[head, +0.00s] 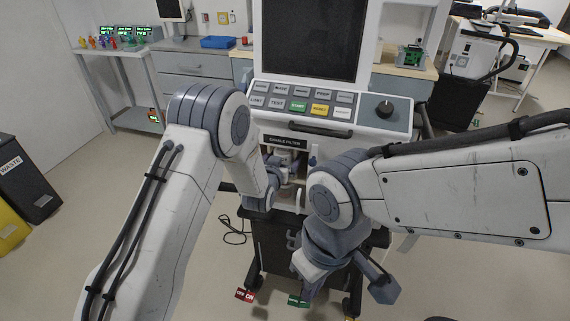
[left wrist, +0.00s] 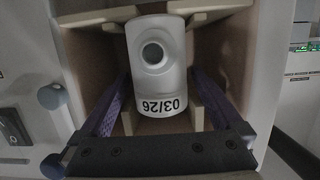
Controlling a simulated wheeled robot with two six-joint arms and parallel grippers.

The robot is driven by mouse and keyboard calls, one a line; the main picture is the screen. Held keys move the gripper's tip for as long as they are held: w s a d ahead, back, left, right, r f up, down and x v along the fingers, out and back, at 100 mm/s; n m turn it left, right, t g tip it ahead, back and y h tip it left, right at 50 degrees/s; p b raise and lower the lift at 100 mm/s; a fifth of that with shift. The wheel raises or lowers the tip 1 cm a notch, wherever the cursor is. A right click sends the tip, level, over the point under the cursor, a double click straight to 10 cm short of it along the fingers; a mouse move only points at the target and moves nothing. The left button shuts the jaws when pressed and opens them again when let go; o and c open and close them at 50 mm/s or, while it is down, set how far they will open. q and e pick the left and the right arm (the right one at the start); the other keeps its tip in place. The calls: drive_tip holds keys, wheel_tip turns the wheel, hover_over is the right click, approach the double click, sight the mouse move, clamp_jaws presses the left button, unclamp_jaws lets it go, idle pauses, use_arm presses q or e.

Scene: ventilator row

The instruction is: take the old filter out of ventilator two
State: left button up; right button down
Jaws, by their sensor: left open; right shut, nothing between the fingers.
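The ventilator (head: 268,130) stands in front of me, with an open filter compartment below its button panel. In the left wrist view a white cylindrical filter (left wrist: 157,75) with a round port sits inside the compartment (left wrist: 85,65). It bears the label "03/26", upside down in that view. My left gripper (left wrist: 160,90) is open, with one purple finger on each side of the filter. Whether the fingers touch it I cannot tell. In the head view my left gripper (head: 284,172) is at the compartment, partly hidden by my arm. My right gripper (head: 304,284) is shut and empty, low in front of the ventilator's stand.
A handle bar (head: 320,131) crosses the ventilator's front above the compartment. A knob (left wrist: 51,97) and a switch (left wrist: 12,125) are left of the compartment in the wrist view. Waste bins (head: 28,180) stand at far left. Open floor lies on both sides.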

use_arm(q)
drive_tip(key=c, duration=1.3)
drive_tip(key=shift+r, duration=0.1)
drive_tip(key=shift+r, duration=0.2)
drive_tip(key=shift+r, duration=0.3)
drive_tip(key=shift+w+r, duration=0.1)
drive_tip(key=shift+f+v, duration=0.15)
drive_tip(key=shift+v, duration=0.5)
drive_tip(key=shift+f+v, duration=0.15)
drive_tip(key=shift+v, duration=0.45)
drive_tip(key=shift+s+a+f+b, duration=0.1)
drive_tip(key=shift+s+a+b, duration=0.3)
drive_tip(key=shift+s, duration=1.35)
drive_tip(key=shift+s+a+b, duration=0.1)
drive_tip(key=shift+s+a, duration=0.5)
drive_tip(key=shift+s, duration=1.1)
drive_tip(key=shift+s+a+f+b, duration=0.1)
drive_tip(key=shift+s+a+b, duration=0.3)
drive_tip(key=shift+s, duration=1.35)
